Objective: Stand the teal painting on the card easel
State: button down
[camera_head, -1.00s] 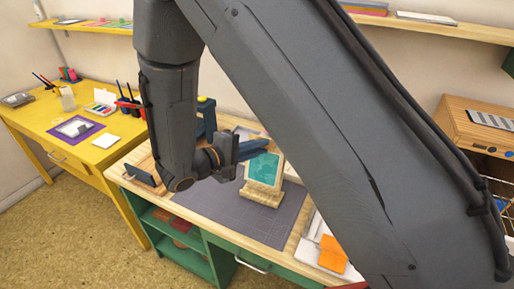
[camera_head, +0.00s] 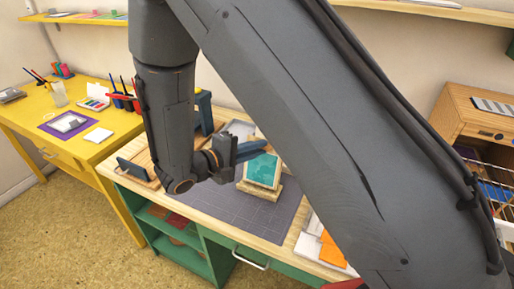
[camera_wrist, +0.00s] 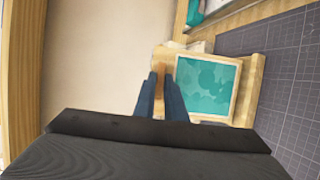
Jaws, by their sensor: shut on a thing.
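The teal painting (camera_head: 263,171), a small teal panel with a cream frame, leans tilted at the wooden card easel (camera_head: 259,190). In the wrist view the painting (camera_wrist: 206,86) is right of my fingers, and the easel's pale ledge (camera_wrist: 250,92) runs along its lower edge. My gripper (camera_head: 252,149) reaches in from the left at the painting's top. In the wrist view my gripper's blue fingers (camera_wrist: 162,92) are close together with a thin wood-coloured strip between them, at the painting's top edge. I cannot tell whether the painting's lower edge touches the ledge.
The easel stands on a dark grey gridded mat (camera_head: 225,205) on the wooden bench. Orange and white cards (camera_head: 330,250) lie at the bench's right. A yellow desk (camera_head: 35,125) with pens and pads is at the left. The mat's front is clear.

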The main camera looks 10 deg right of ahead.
jog(key=shift+f+b, duration=0.35)
dwell(0.5)
jog(key=c, duration=1.7)
grip_release()
jog(key=shift+c, duration=0.2)
jog(key=b+v, duration=0.2)
jog(key=v, duration=0.6)
jog(key=shift+w, duration=0.1)
jog(key=s+d+f+m+g+y, duration=0.1)
jog(key=s+d+m+g+y, duration=0.3)
jog(key=s+d+y, duration=0.2)
jog(key=s+d+f+m+g+y, duration=0.1)
jog(key=s+d+m+g+y, duration=0.3)
jog(key=d, duration=0.7)
jog(key=shift+s+f+y, duration=0.15)
jog(key=shift+s+y, duration=0.95)
jog(key=shift+s, duration=0.15)
